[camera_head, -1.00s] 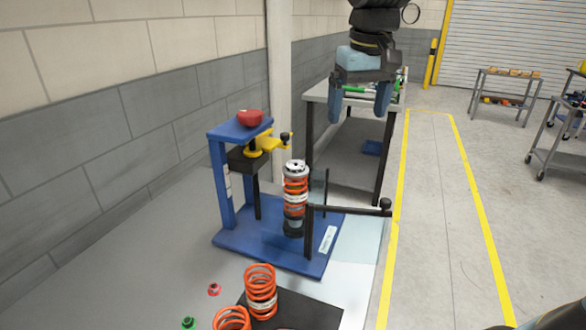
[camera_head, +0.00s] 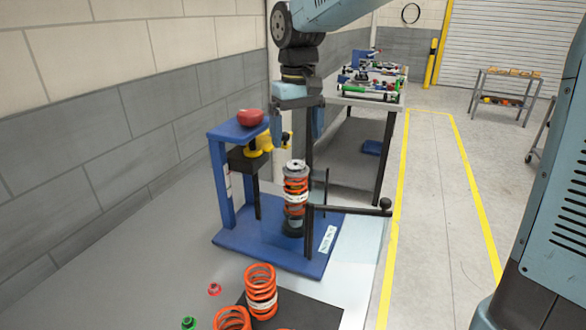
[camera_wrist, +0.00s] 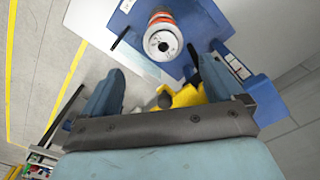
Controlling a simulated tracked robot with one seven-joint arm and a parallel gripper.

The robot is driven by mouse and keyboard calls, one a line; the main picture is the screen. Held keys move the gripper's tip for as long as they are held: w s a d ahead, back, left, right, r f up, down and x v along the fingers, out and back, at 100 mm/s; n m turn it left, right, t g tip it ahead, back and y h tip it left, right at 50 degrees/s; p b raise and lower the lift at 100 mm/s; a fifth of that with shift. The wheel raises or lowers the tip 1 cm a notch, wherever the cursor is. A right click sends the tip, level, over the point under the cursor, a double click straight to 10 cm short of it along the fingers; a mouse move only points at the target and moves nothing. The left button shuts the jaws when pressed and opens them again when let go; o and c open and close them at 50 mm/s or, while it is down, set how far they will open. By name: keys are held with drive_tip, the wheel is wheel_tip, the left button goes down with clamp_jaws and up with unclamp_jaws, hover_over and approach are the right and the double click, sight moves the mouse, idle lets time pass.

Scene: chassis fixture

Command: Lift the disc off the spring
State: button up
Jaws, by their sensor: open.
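The disc (camera_head: 295,166) is a pale metal round plate on top of the upright orange spring (camera_head: 295,194), which stands in the blue fixture (camera_head: 252,246). In the wrist view the disc (camera_wrist: 162,43) shows from above with a dark centre hole, beyond my fingertips. My gripper (camera_head: 298,122) is open and empty, pointing down above the disc, apart from it. The gripper also shows in the wrist view (camera_wrist: 155,85), its two blue fingers spread wide. The fixture's yellow clamp (camera_head: 262,143) is just left of the spring; in the wrist view the yellow clamp (camera_wrist: 183,96) shows between the fingers.
A red knob (camera_head: 250,117) tops the fixture. A black bar with a ball end (camera_head: 385,203) sticks out to the right. Loose orange springs (camera_head: 261,289), a red part (camera_head: 214,289) and a green part (camera_head: 188,323) lie in front. A bench (camera_head: 368,100) stands behind.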

sight(296, 163)
drive_tip(key=shift+s+a+f, duration=0.1)
drive_tip(key=shift+s+f, duration=0.05)
drive_tip(key=shift+f, duration=1.6)
drive_tip(key=shift+s+f, duration=0.15)
drive_tip(key=shift+f, duration=1.55)
drive_tip(key=shift+c, duration=0.3)
drive_tip(key=c, duration=1.2)
drive_tip(key=shift+o, duration=0.2)
drive_tip(key=shift+r, duration=0.15)
